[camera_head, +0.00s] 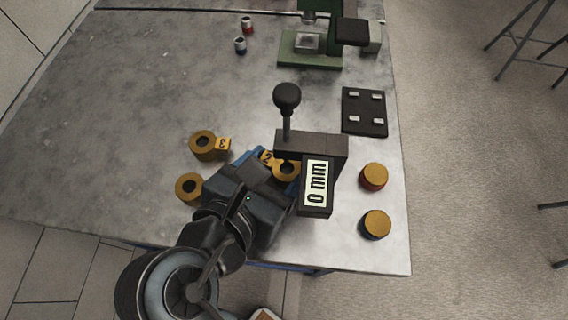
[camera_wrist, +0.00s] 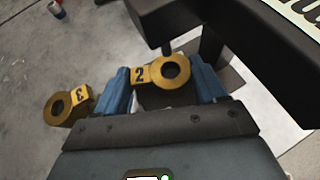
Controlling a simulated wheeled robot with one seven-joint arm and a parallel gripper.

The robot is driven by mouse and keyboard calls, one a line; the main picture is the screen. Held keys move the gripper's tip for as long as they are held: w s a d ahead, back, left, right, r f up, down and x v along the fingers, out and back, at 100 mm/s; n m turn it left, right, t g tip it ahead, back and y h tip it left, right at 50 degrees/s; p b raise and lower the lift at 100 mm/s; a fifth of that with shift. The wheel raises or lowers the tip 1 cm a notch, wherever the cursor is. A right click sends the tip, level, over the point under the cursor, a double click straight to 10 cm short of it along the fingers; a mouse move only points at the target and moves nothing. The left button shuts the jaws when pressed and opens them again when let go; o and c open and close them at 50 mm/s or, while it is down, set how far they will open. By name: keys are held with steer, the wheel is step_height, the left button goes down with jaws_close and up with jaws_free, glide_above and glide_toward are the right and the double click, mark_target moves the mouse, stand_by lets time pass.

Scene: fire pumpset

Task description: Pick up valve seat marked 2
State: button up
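The valve seat marked 2 (camera_head: 276,168) is a yellow ring with a numbered tab, beside the dial gauge and partly hidden by it and my gripper. In the wrist view, this seat (camera_wrist: 141,75) lies between the blue fingers of my gripper (camera_wrist: 164,82). The tab is close to the left finger and the ring close to the right one. My gripper looks open around it; contact is not clear. In the head view, my gripper (camera_head: 259,175) is low over the table and its fingers are mostly hidden.
The dark gauge (camera_head: 325,147) with a black knob reads 0 mm. The seat marked 3 (camera_head: 204,143) and another yellow ring (camera_head: 188,187) lie left. Two yellow-topped cylinders (camera_head: 374,177) stand right. A black plate (camera_head: 364,111) and green press (camera_head: 310,55) are farther back. The left table is clear.

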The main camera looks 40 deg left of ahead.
steer(key=c, duration=0.9)
steer(key=shift+r, duration=0.1)
steer(key=shift+c, duration=0.2)
